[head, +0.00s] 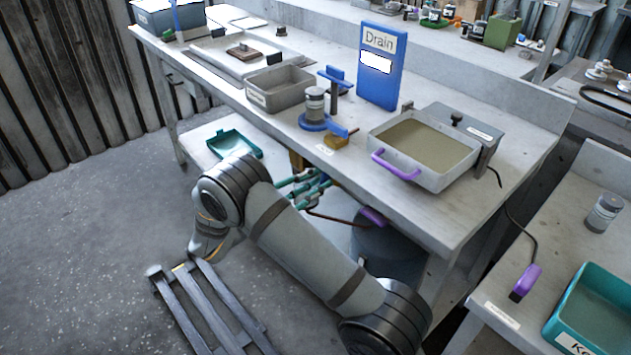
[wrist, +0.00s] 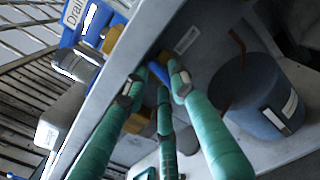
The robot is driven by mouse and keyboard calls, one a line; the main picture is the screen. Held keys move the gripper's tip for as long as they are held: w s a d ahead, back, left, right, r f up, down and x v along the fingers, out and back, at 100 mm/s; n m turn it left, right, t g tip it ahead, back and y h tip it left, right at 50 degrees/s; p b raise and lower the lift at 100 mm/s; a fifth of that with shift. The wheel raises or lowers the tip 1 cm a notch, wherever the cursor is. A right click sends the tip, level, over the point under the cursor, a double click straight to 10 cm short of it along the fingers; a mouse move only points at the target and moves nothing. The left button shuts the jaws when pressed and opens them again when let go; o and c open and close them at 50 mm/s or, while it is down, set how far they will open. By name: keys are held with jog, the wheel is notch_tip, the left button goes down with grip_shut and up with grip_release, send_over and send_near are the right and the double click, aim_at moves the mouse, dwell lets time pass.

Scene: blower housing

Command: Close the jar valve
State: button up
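The jar (head: 315,103) stands upright in a blue holder at the bench's front edge, with a brass valve body (head: 337,142) and blue handle (head: 345,132) beside it. The jar (wrist: 75,65) and brass body (wrist: 110,38) also show in the wrist view. A second brass piece (head: 297,160) is below the bench edge, with a blue lever (wrist: 160,71) near it. My gripper (head: 315,183) is below the front edge. Its green fingers (wrist: 160,80) are spread around the lever's near end; contact cannot be told.
The bench edge (wrist: 125,70) is close to the fingers. A dark bucket (wrist: 268,98) stands under the bench. On top are a grey tray (head: 280,87), a blue Drain sign (head: 382,65) and a basin with purple handle (head: 425,150). A teal tray (head: 233,143) is on the lower shelf.

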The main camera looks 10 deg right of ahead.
jog(key=shift+c, duration=1.3)
jog(key=c, duration=0.4)
jog(key=shift+m, duration=0.3)
jog(key=m, duration=0.5)
jog(key=shift+s+d+p, duration=0.1)
jog(key=shift+s+p, duration=0.15)
jog(key=shift+p, duration=0.05)
jog(key=m, duration=0.3)
jog(key=m+b, duration=0.1)
jog(key=m, duration=0.1)
jog(key=shift+s+d+f+m, duration=0.1)
jog(key=shift+s+f+m, duration=0.05)
jog(key=shift+m, duration=0.25)
jog(key=shift+s+m+b, duration=0.1)
jog(key=shift+m+b, duration=1)
jog(key=shift+m, duration=1.2)
